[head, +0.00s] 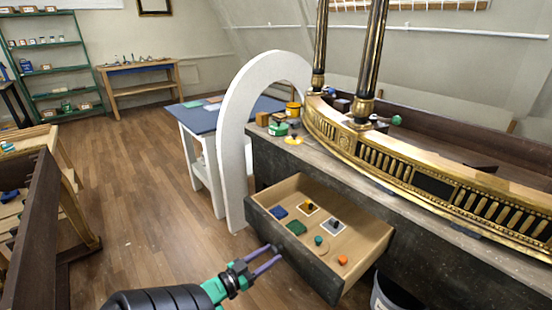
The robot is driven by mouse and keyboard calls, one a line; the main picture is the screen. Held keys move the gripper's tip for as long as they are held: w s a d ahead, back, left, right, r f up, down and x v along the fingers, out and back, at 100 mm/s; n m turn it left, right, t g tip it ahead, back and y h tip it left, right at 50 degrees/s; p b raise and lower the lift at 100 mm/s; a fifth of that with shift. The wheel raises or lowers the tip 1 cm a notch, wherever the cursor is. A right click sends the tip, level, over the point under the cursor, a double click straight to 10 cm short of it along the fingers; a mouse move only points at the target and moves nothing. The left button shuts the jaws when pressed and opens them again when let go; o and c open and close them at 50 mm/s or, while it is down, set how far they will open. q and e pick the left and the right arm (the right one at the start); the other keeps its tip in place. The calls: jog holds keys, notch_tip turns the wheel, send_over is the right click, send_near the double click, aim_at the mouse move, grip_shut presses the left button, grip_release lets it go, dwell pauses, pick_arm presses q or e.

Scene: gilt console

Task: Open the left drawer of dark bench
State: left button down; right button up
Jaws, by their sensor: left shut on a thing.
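The dark bench (262,152) stands at the right with a worn grey-black front. Its left drawer (310,268) is pulled well out, and its pale wooden inside shows. Small items lie in it: a blue piece (279,211), a green piece (297,228), white squares with small parts on them, a teal round piece (318,240) and an orange piece (342,260). My left gripper (274,253) reaches in from the bottom. Its purple fingers are shut at the drawer's front, on a small dark handle that they mostly hide. My right gripper is not in view.
A gilt console piece (430,180) with dark columns lies on the bench top. A white arch (231,150) stands just left of the drawer, before a blue-topped table (205,118). A grey bin (395,297) is below right. Wooden floor is free at left centre.

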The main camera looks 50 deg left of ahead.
pick_arm(q)
jog(key=shift+s, duration=0.15)
jog(key=shift+c, duration=1.8)
grip_release()
jog(key=s, duration=1.4)
jog(key=shift+s+d+b, duration=0.2)
jog(key=shift+s+b, duration=0.1)
jog(key=shift+b, duration=0.1)
